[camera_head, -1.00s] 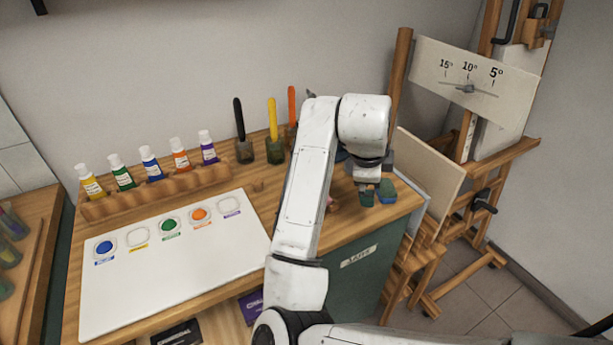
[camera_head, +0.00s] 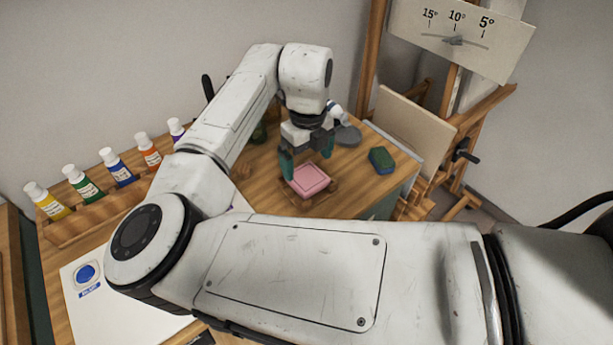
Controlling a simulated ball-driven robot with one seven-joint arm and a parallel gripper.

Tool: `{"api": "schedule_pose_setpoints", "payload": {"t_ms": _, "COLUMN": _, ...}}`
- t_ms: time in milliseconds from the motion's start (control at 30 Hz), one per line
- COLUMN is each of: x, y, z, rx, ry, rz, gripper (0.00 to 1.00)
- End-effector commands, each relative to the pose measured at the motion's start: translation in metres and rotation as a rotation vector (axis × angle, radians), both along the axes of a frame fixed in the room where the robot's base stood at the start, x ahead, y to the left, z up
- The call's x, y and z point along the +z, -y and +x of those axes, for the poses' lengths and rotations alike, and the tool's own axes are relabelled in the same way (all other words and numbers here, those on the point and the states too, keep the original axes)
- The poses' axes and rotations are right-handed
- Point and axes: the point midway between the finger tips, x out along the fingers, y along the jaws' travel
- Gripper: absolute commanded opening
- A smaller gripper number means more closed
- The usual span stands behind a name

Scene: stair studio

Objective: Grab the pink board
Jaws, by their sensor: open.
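The pink board (camera_head: 308,181) is a small square slab with a raised rim. It lies on a slightly larger brown wooden piece on the wooden table top (camera_head: 350,205). My gripper (camera_head: 307,163) is open, with its green-tipped fingers pointing down. The fingers are over the board's back edge, one near its left corner and one near its right. I cannot tell whether they touch it. No part of the board shows between closed fingers.
A green and blue block (camera_head: 381,160) lies to the right of the board. A grey round item (camera_head: 346,135) is behind it. Paint tubes (camera_head: 117,167) stand in a wooden rack at left. An easel (camera_head: 455,110) stands at right.

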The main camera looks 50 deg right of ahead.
Motion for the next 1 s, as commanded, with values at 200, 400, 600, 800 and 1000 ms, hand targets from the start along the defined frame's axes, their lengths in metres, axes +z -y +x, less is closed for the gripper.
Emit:
{"api": "schedule_pose_setpoints", "payload": {"t_ms": 200, "x": -0.016, "y": 0.001, "z": -0.001, "rx": 0.001, "ry": -0.003, "rz": 0.001, "gripper": 1.00}}
{"api": "schedule_pose_setpoints", "payload": {"t_ms": 400, "x": -0.045, "y": 0.004, "z": -0.001, "rx": 0.000, "ry": -0.002, "rz": 0.001, "gripper": 1.00}}
{"api": "schedule_pose_setpoints", "payload": {"t_ms": 600, "x": -0.058, "y": 0.004, "z": 0.000, "rx": 0.000, "ry": 0.000, "rz": -0.001, "gripper": 1.00}}
{"api": "schedule_pose_setpoints", "payload": {"t_ms": 800, "x": -0.058, "y": 0.004, "z": 0.000, "rx": 0.000, "ry": 0.000, "rz": -0.001, "gripper": 0.98}}
{"api": "schedule_pose_setpoints", "payload": {"t_ms": 1000, "x": -0.057, "y": 0.004, "z": 0.000, "rx": 0.000, "ry": 0.001, "rz": -0.001, "gripper": 0.79}}
